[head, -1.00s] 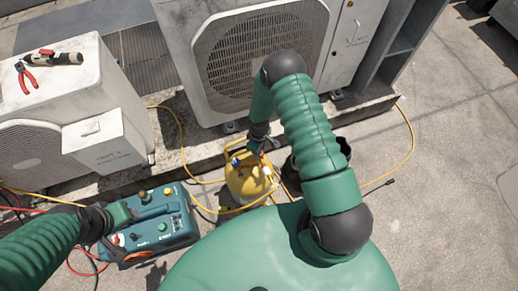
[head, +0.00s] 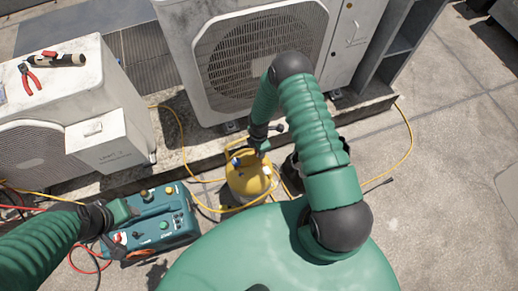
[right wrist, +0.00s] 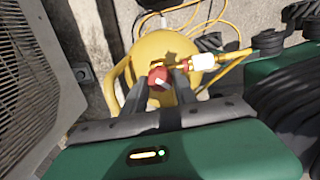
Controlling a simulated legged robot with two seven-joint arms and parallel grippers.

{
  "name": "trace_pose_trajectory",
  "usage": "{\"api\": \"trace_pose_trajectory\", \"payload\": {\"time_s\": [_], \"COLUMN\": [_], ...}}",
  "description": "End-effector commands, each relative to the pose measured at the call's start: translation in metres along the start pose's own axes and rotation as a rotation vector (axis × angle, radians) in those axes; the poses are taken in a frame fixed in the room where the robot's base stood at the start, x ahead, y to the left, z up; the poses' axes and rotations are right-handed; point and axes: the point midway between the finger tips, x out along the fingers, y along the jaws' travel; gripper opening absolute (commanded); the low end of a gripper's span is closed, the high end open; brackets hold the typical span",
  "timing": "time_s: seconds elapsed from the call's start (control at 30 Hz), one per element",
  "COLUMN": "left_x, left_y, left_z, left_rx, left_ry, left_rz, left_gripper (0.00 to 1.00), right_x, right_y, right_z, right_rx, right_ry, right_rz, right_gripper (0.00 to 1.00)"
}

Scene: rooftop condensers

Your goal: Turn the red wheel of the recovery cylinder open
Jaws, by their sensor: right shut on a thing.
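The yellow recovery cylinder (head: 244,184) stands on the roof floor in front of the middle condenser; it also shows in the right wrist view (right wrist: 150,50). Its red wheel (right wrist: 158,78) sits between the two dark fingers of my right gripper (right wrist: 160,88), which is shut on it. A brass fitting with a white part (right wrist: 202,61) lies just right of the wheel. In the head view my right gripper (head: 256,150) is over the cylinder top and hides the wheel. My left gripper (head: 120,212) is by the teal machine; its fingers are unclear.
The teal recovery machine (head: 162,218) stands left of the cylinder. Yellow hoses (head: 180,140) loop around the cylinder. Condensers stand behind (head: 258,50) and at left (head: 50,90), with red pliers (head: 29,77) on the left one.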

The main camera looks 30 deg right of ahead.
Motion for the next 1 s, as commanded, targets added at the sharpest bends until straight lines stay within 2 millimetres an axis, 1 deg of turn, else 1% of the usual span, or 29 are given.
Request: {"api": "trace_pose_trajectory", "payload": {"time_s": [0.03, 0.3, 0.6, 0.8, 1.0], "left_x": [-0.0017, -0.0056, -0.0085, -0.0096, -0.01], "left_y": [0.0, 0.0, 0.0, 0.0, 0.0], "left_z": [-0.0004, -0.0013, -0.002, -0.0022, -0.0024], "left_rx": [0.0, 0.0, 0.0, 0.0, 0.0], "left_ry": [0.0, 0.0, 0.0, 0.0, 0.0], "left_rz": [0.0, 0.0, 0.0, 0.0, 0.0], "left_gripper": [0.52, 0.52, 0.52, 0.52, 0.52], "right_x": [-0.0016, -0.0014, -0.0015, -0.0014, -0.0012], "right_y": [0.0025, 0.0028, 0.0034, 0.0034, 0.0034], "right_z": [0.0004, 0.0003, 0.0007, 0.0007, 0.0009], "right_rx": [-0.041, -0.294, -0.523, -0.617, -0.662], "right_ry": [0.001, 0.0, -0.002, -0.002, -0.003], "right_rz": [0.006, 0.006, 0.007, 0.007, 0.007], "right_gripper": [0.0, 0.0, 0.0, 0.0, 0.0]}}
